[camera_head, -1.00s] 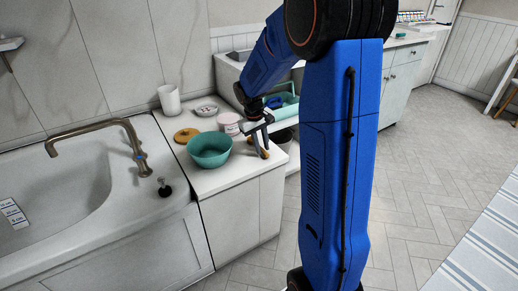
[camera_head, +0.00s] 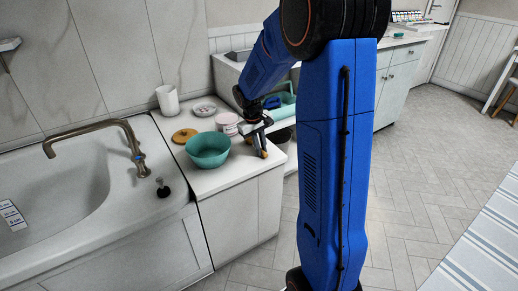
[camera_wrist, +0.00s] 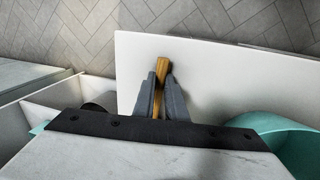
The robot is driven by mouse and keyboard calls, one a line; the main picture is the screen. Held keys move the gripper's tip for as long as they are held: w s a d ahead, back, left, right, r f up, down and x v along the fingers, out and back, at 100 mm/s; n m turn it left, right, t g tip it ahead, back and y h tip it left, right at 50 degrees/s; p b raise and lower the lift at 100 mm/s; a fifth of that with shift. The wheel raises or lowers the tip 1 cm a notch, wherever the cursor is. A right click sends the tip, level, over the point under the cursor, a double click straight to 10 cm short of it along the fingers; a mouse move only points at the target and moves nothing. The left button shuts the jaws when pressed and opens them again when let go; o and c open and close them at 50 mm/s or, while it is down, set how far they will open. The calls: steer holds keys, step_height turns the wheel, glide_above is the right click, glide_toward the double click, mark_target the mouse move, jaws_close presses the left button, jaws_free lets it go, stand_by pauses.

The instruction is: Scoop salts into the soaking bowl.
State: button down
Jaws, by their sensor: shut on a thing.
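The teal bowl (camera_head: 208,160) sits on the white cabinet top, and its rim shows at the right of the wrist view (camera_wrist: 284,128). My gripper (camera_head: 262,150) is to the right of the bowl, low over the right edge of the cabinet top. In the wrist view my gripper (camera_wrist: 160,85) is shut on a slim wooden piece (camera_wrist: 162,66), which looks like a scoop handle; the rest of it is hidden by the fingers. A pink-and-white jar (camera_head: 228,122) stands behind the bowl, close to my wrist. Its contents cannot be made out.
A round wooden lid (camera_head: 185,135) lies left of the bowl. A small white dish (camera_head: 205,109) and a white cup (camera_head: 168,100) stand at the back. A bathtub with a brass faucet (camera_head: 95,128) is at left. A teal tray (camera_head: 283,105) is behind my arm.

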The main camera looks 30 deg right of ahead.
step_height(320, 180, up, 10)
stand_by(0.5)
stand_by(0.5)
